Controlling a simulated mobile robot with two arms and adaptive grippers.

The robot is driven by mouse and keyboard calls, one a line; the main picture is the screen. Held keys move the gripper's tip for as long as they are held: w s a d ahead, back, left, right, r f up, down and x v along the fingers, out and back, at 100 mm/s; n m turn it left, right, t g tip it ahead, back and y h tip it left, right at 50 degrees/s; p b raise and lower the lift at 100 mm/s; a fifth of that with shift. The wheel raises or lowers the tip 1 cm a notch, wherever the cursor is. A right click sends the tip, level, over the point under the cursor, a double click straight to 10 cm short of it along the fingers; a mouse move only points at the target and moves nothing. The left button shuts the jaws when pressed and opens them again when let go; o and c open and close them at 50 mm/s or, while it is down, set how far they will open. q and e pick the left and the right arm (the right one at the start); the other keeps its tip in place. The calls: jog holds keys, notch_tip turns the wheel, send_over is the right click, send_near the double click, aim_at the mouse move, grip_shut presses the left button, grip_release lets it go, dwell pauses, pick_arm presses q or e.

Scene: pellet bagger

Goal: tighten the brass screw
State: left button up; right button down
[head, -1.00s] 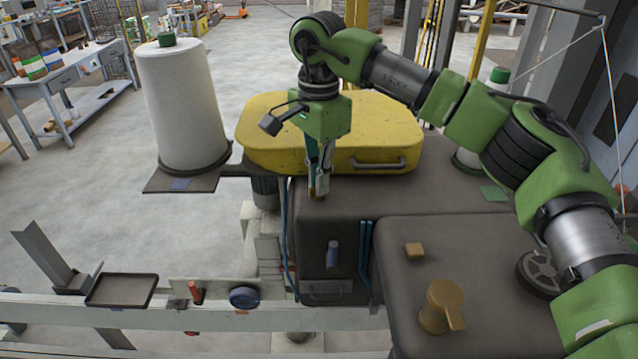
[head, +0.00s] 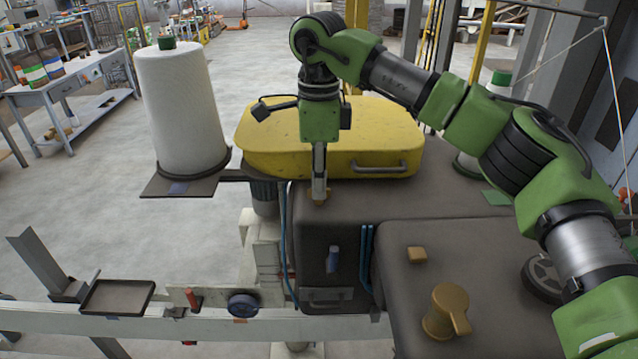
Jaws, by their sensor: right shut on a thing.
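My right gripper (head: 319,190) points straight down at the top of the dark machine housing, just in front of the yellow cover. It is shut on the small brass screw (head: 319,200), which shows only as a brownish bit under the fingertips at the housing's edge. The fingers hide most of the screw, so how deep it sits cannot be told. My left gripper is not in view.
The yellow cover (head: 290,148) with its handle is close behind the gripper. A brass-coloured lever knob (head: 447,312) and a small tan block (head: 417,254) sit on the housing's right part. A white thread cone (head: 182,110) stands at left.

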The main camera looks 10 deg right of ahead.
jog(key=shift+r, duration=0.1)
dwell(0.3)
jog(key=c, duration=2.2)
grip_release()
notch_tip(320, 180, up, 12)
jog(key=shift+f, duration=0.1)
